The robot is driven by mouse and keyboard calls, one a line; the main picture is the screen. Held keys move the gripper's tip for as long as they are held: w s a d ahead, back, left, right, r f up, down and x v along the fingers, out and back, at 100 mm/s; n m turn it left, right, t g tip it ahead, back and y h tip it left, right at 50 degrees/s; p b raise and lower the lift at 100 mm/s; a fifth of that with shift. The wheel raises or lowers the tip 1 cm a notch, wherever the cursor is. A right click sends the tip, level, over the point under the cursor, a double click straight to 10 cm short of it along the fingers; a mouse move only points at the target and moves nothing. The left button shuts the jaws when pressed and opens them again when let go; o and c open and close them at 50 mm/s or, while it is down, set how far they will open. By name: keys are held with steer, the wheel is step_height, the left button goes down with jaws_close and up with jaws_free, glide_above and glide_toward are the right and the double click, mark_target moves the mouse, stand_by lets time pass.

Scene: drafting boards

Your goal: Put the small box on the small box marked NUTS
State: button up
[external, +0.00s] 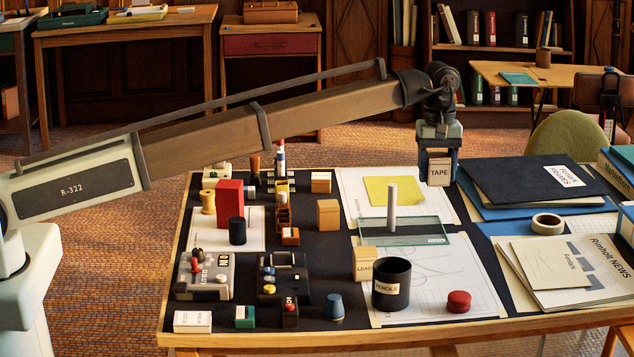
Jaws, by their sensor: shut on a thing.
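My gripper (438,160) is shut on a small box marked TAPE (439,171) and holds it upright, label facing the camera. It hangs over the back right part of the dark board, near the white sheet with the yellow note. I cannot read NUTS on any box. Several small boxes stand on the board: a tan one (321,182) at the back, a taller tan one (327,213) in front of it, an orange one (290,236) with a small label, a white one (192,321) and a green one (244,316) at the front left.
A box marked LEAD (366,264) stands beside a black PENCILS cup (391,283). A pale upright cylinder (391,208) stands by a glass plate (425,231). Folders (530,180) and a tape roll (547,224) lie right. The left side is crowded.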

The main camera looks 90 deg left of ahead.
steer(key=s+a, duration=0.4)
steer(key=a, duration=0.7)
steer(key=s+a, duration=0.3)
steer(key=a, duration=0.8)
glide_above(321, 175)
step_height(321, 175, down, 4)
steer(key=shift+d+f, duration=0.1)
steer(key=shift+f, duration=5.55)
steer(key=shift+f, duration=0.15)
steer(key=o, duration=1.1)
step_height(321, 175, up, 12)
steer(key=shift+r, duration=0.15)
